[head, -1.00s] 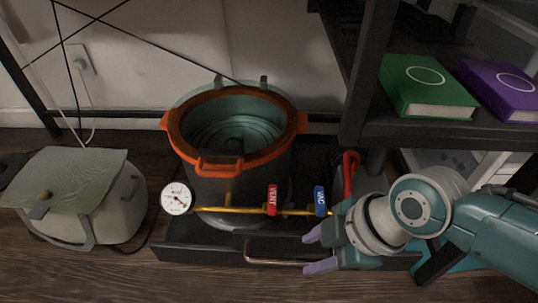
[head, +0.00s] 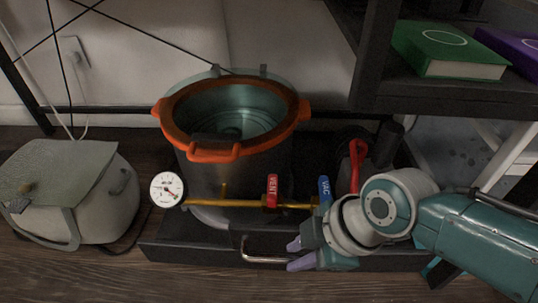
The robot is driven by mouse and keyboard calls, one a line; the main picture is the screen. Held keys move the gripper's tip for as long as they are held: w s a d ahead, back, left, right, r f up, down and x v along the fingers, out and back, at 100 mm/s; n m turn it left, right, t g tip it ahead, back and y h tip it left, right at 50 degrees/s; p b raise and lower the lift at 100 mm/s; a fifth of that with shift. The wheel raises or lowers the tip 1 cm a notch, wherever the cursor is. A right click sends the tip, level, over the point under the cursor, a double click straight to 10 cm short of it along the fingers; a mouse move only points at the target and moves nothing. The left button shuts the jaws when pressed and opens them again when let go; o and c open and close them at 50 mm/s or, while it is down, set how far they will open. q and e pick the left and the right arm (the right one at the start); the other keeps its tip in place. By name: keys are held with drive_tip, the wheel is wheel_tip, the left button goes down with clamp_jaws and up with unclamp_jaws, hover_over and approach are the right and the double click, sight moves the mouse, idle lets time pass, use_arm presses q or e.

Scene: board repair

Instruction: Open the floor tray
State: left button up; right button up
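The floor tray (head: 190,253) is a low black drawer on the wood floor with a silver bar handle (head: 262,259) on its front. A metal vacuum pot (head: 235,120) with an orange rim stands in it. My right gripper (head: 293,255) has two pale purple fingertips, one above the other with a gap between them. They point left beside the right end of the handle. I cannot tell whether they touch the handle. Part of the tray front is hidden behind my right arm. My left gripper is not in view.
A gauge (head: 167,189) and a yellow pipe with a red VENT valve (head: 272,190) and a blue VAC valve (head: 324,192) front the pot. A red-handled tool (head: 356,160) stands to the right. A beige lidded pot (head: 75,195) sits left. Shelf books (head: 450,50) are upper right.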

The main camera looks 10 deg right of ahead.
clamp_jaws()
idle(1.0)
